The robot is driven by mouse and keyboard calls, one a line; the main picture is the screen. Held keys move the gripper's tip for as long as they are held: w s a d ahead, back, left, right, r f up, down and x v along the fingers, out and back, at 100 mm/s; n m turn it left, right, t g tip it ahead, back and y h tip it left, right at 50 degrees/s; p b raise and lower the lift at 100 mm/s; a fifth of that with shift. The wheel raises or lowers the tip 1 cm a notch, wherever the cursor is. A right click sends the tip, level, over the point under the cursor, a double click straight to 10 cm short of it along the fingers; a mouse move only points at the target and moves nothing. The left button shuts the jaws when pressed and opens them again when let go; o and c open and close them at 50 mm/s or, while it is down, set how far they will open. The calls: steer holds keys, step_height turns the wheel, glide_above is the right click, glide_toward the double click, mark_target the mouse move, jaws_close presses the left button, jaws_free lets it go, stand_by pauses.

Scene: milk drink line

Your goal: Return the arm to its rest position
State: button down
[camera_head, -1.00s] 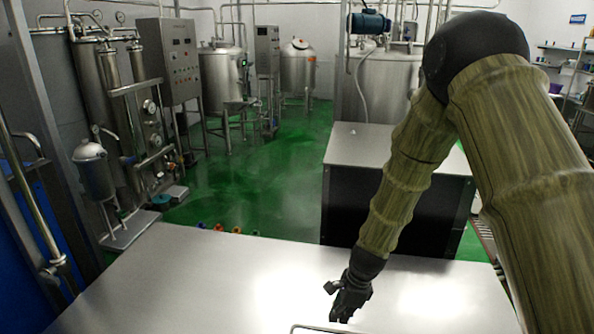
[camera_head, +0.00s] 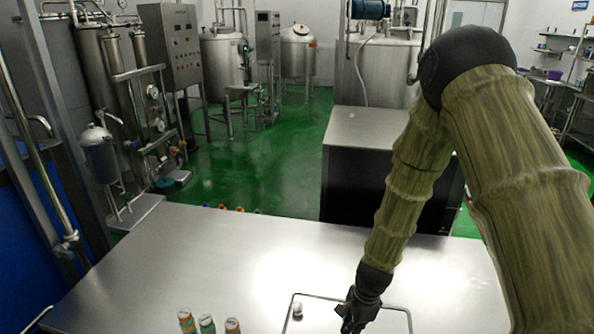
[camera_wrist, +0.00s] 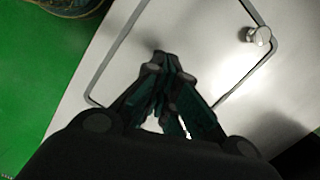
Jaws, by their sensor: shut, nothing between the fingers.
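My gripper (camera_head: 354,322) is at the bottom of the head view, pointing down over the steel table (camera_head: 215,245). The wrist view shows its dark fingers (camera_wrist: 168,68) drawn together, with nothing held. My arm reaches down to it from the upper right, bent at the elbow. The gripper overlaps a thin grey rectangular outline (camera_head: 390,307) on the table. Its height above the surface is hard to tell.
A small whitish knob-like object (camera_head: 297,310) lies by the outline; it also shows in the wrist view (camera_wrist: 259,37). Three small cans (camera_head: 207,324) stand at the front left. A dark-sided cabinet (camera_head: 350,180) stands behind the table. The table's left middle is clear.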

steer(key=s+d+f+n, duration=0.2)
steer(key=s+f, duration=0.1)
steer(key=s, duration=0.1)
steer(key=s+d+f+n+h, duration=0.1)
steer(key=s+d+f+n, duration=0.1)
steer(key=s, duration=0.3)
steer(key=s+d+f+n, duration=0.1)
steer(key=s+f+n, duration=0.1)
steer(key=s+f, duration=0.2)
steer(key=shift+s+d+f+h, duration=0.4)
steer(key=shift+f, duration=0.15)
steer(key=s+d+f+n, duration=0.1)
steer(key=s+f+n, duration=0.1)
steer(key=s+n, duration=0.5)
steer(key=s+d+f+n, duration=0.1)
steer(key=s+f+n, duration=0.1)
steer(key=s, duration=0.8)
step_height(320, 180, down, 10)
steer(key=b, duration=1)
steer(key=shift+s, duration=0.2)
